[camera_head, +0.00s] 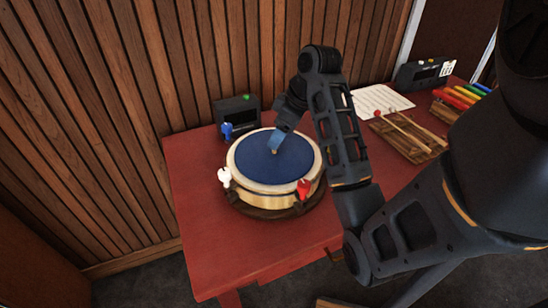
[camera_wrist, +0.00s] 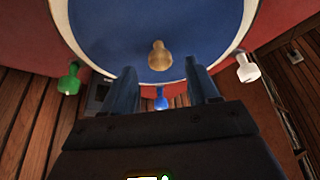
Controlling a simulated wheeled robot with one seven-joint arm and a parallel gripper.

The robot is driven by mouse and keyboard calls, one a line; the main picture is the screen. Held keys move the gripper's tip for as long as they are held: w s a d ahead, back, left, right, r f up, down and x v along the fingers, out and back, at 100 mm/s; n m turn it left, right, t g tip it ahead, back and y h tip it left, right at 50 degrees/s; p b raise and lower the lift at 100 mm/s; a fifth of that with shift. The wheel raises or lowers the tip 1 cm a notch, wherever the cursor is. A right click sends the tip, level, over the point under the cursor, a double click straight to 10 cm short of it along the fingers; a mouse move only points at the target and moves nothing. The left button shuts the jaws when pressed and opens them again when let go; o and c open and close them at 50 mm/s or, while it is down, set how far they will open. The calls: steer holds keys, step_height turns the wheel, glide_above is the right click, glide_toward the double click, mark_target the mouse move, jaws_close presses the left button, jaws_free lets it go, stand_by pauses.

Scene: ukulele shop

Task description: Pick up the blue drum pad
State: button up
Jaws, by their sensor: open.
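The blue drum pad (camera_head: 258,158) is a round, flat blue disc on top of a drum with a pale rim (camera_head: 238,178). A small wooden knob (camera_wrist: 158,56) stands at the pad's middle. My gripper (camera_head: 277,141) is over the pad, pointing down close to the knob. In the wrist view the fingers of my gripper (camera_wrist: 164,78) are open, with the knob in line with the gap between them. I cannot tell whether either finger touches the knob. The pad also fills the upper part of the wrist view (camera_wrist: 110,30).
Blue (camera_head: 227,131), white (camera_head: 225,177) and red (camera_head: 304,188) pegs stand around the drum. A dark box (camera_head: 238,113) stands behind it on the red table (camera_head: 200,235). Sticks on a wooden board (camera_head: 408,138) lie to the right. A slatted wall (camera_head: 120,110) is behind.

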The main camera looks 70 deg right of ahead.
steer(key=shift+b+x, duration=0.95)
steer(key=shift+x, duration=1.05)
jaws_close()
